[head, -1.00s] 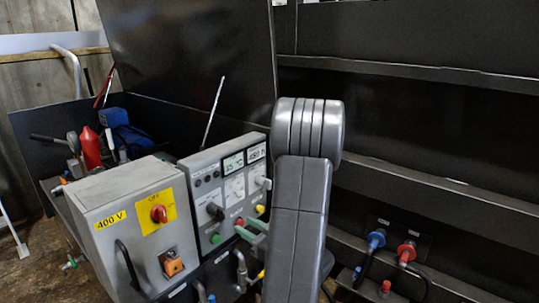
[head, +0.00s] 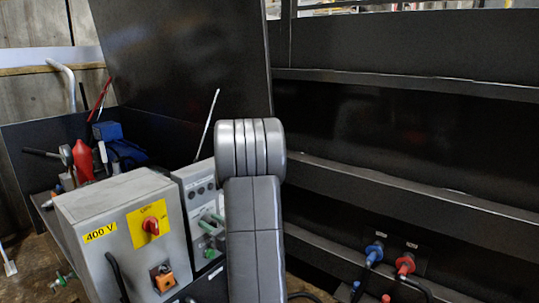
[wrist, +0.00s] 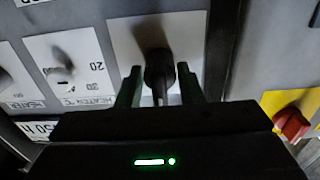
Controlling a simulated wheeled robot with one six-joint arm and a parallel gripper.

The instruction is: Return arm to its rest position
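My gripper (wrist: 159,72) shows in the wrist view with its two dark green fingers apart. A black knob (wrist: 159,68) on a white label plate lies between the fingers in the picture, with a gap on each side. Whether the fingers reach around the knob or stop short of it I cannot tell. In the head view my grey arm stands in front of the control panel (head: 196,185) and hides its right part.
A grey box marked 400 V (head: 85,215), with a red rotary switch (head: 151,225), stands left of the panel. Tools, including a red bottle (head: 83,160), lie in a dark tray behind. Blue (head: 374,253) and red (head: 405,264) connectors with hoses sit at right.

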